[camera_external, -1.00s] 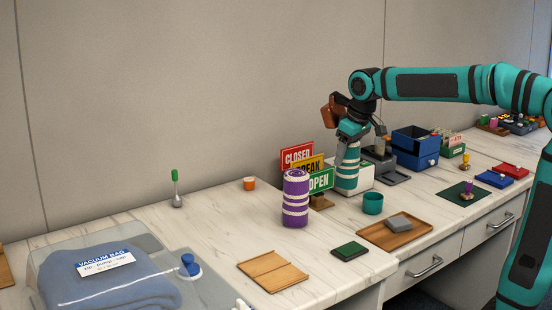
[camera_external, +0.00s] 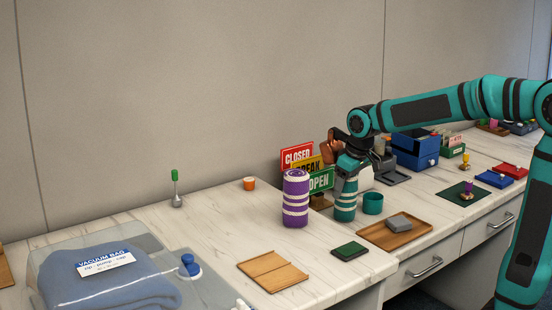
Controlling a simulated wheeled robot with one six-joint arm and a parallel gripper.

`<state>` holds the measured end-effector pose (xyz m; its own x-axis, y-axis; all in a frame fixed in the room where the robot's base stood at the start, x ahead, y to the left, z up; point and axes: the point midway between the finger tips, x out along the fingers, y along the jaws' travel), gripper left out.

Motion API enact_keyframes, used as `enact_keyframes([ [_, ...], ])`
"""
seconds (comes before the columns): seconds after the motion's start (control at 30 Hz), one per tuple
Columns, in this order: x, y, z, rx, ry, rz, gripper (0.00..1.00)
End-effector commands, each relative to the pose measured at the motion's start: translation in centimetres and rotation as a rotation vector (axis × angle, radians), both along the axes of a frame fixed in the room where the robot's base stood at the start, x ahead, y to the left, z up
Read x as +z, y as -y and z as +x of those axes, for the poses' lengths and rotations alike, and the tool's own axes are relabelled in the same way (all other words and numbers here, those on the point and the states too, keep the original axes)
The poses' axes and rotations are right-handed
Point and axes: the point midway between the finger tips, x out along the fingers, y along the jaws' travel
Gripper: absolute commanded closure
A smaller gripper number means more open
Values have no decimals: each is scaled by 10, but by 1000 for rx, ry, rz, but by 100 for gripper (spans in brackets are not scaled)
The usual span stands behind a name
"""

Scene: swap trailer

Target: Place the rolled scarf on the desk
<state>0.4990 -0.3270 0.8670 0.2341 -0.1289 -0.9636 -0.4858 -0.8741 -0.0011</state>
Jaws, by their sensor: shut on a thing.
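A teal rolled scarf with white stripes (camera_external: 345,205) is upright at the desk (camera_external: 225,228), just left of a small teal cup (camera_external: 373,204). My gripper (camera_external: 347,174) points down and is shut on the scarf's upper part. The scarf's lower end is at or very near the desk top; I cannot tell if it touches. A purple rolled scarf with white stripes (camera_external: 295,198) stands upright on the desk to the left, apart from my gripper.
The CLOSED, BREAK and OPEN signs (camera_external: 321,180) stand close behind the scarves. A wooden tray (camera_external: 380,239) with a grey block (camera_external: 398,222) lies in front right. A green pad (camera_external: 349,251) and wooden board (camera_external: 272,271) lie nearer. Bare desk lies left of the purple scarf.

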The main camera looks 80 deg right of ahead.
Motion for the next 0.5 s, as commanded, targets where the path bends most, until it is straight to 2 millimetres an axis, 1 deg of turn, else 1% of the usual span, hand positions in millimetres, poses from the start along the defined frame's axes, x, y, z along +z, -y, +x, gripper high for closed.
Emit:
enact_keyframes([
  [0.27,-2,0,0,0,0,0,68],
  [0.3,-2,0,0,0,0,0,36],
  [0.37,-2,0,0,0,0,0,24],
  [0.4,-2,0,0,0,0,0,22],
  [0.5,-2,0,0,0,0,0,22],
])
